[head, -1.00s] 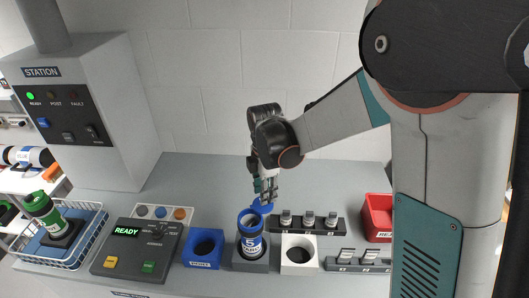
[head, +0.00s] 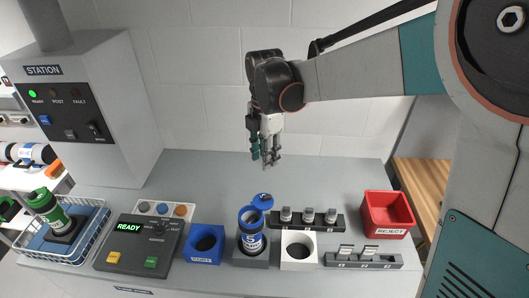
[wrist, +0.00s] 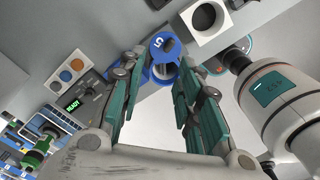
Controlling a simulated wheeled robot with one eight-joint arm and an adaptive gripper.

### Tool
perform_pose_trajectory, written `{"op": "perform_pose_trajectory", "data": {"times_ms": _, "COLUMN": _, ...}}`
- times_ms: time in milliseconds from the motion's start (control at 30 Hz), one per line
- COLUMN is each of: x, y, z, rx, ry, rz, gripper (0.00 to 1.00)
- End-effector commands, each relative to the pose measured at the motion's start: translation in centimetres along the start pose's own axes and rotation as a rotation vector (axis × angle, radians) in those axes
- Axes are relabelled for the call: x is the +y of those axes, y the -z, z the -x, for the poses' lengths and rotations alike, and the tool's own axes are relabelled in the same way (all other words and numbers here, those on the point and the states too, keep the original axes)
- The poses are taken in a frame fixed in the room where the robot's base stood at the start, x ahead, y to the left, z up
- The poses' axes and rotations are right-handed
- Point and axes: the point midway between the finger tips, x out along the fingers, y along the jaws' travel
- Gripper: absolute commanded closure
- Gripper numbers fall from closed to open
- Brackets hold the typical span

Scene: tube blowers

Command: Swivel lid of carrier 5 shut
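Carrier 5 (head: 251,240) is a blue canister with a white label, upright in a dark grey block (head: 251,258) on the bench. Its blue lid (head: 262,201) is swung out to the back right, so the mouth is uncovered. In the wrist view, the lid (wrist: 164,43) shows a white 5 and sits beside the open mouth (wrist: 163,72). My gripper (head: 267,160) is above and behind the lid, apart from it and pointing down. In the wrist view, its fingers (wrist: 161,60) are spread with nothing between them.
A blue holder (head: 205,257) stands left of carrier 5 and a white one (head: 299,265) right. A rack of small vials (head: 308,226) is close to the lid. A red reject bin (head: 388,229) is farther right. The bench behind the lid is clear.

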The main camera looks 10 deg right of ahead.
Motion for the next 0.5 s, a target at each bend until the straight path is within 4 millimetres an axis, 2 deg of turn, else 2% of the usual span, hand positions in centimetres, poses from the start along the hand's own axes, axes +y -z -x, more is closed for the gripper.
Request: {"op": "perform_pose_trajectory", "data": {"times_ms": 500, "x": -0.07, "y": 0.07, "z": 0.12, "rx": 0.000, "ry": 0.000, "rz": -0.045, "gripper": 0.68}}
